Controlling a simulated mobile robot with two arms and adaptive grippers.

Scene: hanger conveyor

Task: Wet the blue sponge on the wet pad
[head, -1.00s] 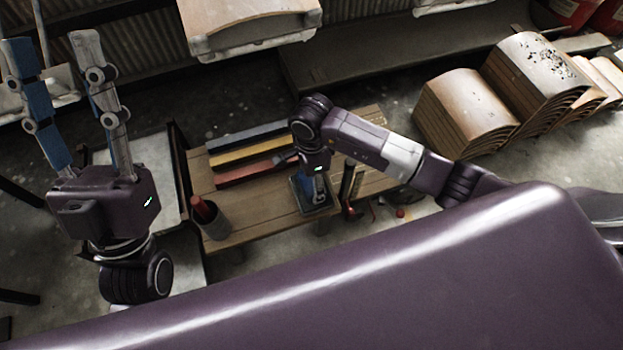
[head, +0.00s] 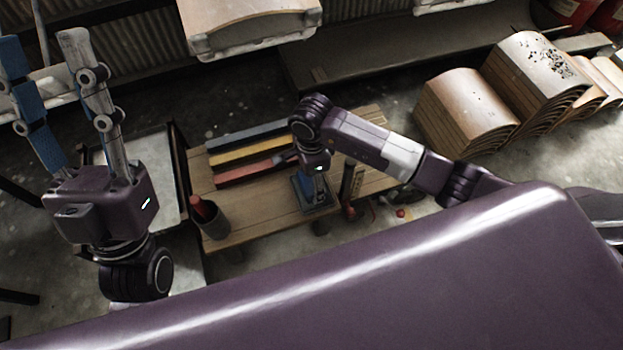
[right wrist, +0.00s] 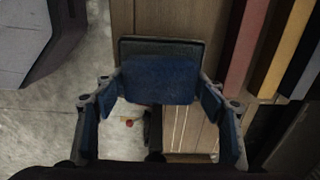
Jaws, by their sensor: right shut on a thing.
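In the right wrist view, the blue sponge (right wrist: 160,80) sits between the two blue-padded fingers of my right gripper (right wrist: 160,98), which is shut on it. The wet pad (right wrist: 150,47) is a dark, flat, rimmed rectangle at the table edge, and the sponge covers part of it. In the head view, my right gripper (head: 318,190) points down over the pad (head: 299,193); I cannot tell whether the sponge touches it. My left gripper (head: 44,45) is open and empty at the left, its fingers pointing up the picture, away from the sponge and pad.
The wooden table (head: 260,205) carries blue, yellow and red bars (head: 250,155) behind the pad. A dark cup (head: 214,222) holding a red item stands at its front left. Slim dark upright items (head: 350,185) stand close right of the pad. Stacked curved panels (head: 462,110) lie farther right.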

